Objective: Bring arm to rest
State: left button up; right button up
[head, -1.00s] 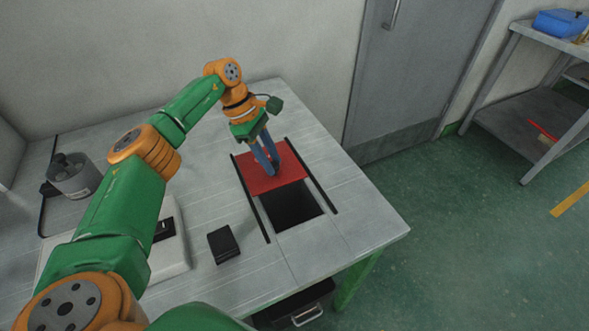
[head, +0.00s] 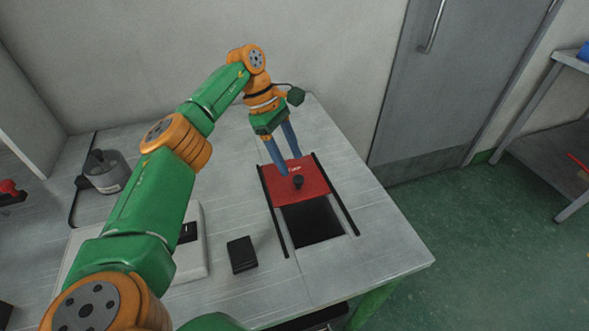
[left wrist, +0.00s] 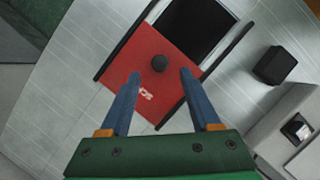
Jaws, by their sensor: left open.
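My left gripper (head: 288,164) is open and empty above the red sliding cover (head: 313,181) on the table. Its two blue fingers stand apart, with the cover's black knob (head: 298,182) free near them. In the left wrist view the open fingers (left wrist: 160,75) show on either side of the knob (left wrist: 159,63), with a gap all round it. The red cover (left wrist: 128,57) lies between two dark rails, beside a dark square opening (head: 312,222). My right gripper is not in view.
A small black box (head: 242,254) lies left of the opening. A white device (head: 193,262) and a grey cylindrical pot (head: 104,172) stand further left, partly behind my arm. A grey door (head: 420,100) and a metal shelf (head: 560,160) are beyond the table. The table's right side is clear.

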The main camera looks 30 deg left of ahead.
pick_arm(q)
jog(key=shift+v, duration=1.15)
jog(key=shift+r+p, duration=0.1)
jog(key=shift+p, duration=0.2)
